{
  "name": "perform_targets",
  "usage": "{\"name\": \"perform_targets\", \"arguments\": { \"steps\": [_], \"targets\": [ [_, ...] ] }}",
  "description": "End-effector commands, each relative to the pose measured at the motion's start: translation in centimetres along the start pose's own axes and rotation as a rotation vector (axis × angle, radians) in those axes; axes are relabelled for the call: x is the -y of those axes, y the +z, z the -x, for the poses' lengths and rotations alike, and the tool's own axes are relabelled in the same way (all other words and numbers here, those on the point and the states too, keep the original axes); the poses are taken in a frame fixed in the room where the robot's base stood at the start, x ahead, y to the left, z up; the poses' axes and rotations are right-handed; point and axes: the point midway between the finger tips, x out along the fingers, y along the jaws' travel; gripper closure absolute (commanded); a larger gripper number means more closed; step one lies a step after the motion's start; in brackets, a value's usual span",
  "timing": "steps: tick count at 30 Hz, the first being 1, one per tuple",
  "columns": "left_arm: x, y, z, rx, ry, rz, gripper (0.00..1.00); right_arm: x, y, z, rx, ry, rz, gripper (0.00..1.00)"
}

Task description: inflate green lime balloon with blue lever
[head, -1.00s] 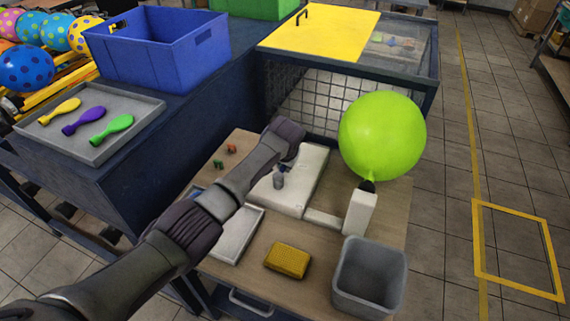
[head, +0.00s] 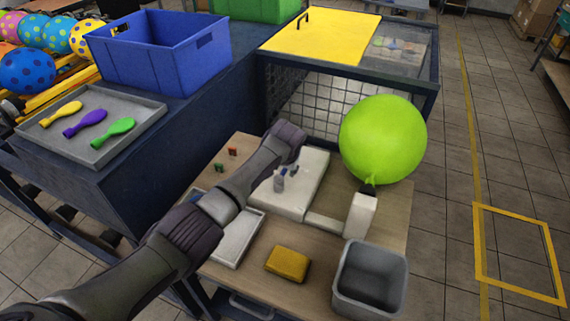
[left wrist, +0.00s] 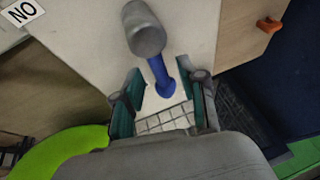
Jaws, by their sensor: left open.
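A round lime green balloon (head: 383,139) is inflated and sits on the dark nozzle of a white post (head: 360,215). Its edge also shows in the left wrist view (left wrist: 65,155). The white pump base (head: 305,185) carries the lever, which has a blue stem (left wrist: 160,76) and a grey cylindrical handle (left wrist: 146,38). My left gripper (left wrist: 160,100) is open, its teal-padded fingers on either side of the lower blue stem area. I cannot tell whether they touch it. In the head view my left wrist hides most of the fingers. My right gripper is not in view.
A yellow sponge (head: 288,263), a grey bin (head: 346,285) and a white tray (head: 232,248) stand on the wooden table. Small red and green pieces (head: 225,160) lie behind. A grey tray (head: 150,110) holds three uninflated balloons near a blue crate (head: 160,62).

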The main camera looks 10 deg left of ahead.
Motion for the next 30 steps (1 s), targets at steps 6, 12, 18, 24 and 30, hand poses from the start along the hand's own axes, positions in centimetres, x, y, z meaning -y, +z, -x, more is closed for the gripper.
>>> {"name": "perform_targets", "arguments": {
  "steps": [6,12,18,24,30],
  "targets": [
    [0.0,-0.1,2.2,-0.004,0.001,0.0,0.59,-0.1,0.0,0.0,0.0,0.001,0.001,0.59],
    [0.1,0.0,6.3,-0.005,0.0,0.0,0.59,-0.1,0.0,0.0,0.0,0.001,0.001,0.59],
    [0.0,-0.1,10.0,-0.002,0.0,0.0,0.59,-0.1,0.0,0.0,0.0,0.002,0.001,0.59],
    [0.0,0.0,11.6,0.001,0.0,0.001,0.59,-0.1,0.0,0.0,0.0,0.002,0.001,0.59],
    [0.0,0.0,11.8,0.001,0.0,0.001,0.59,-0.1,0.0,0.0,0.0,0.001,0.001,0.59]
  ]
}}
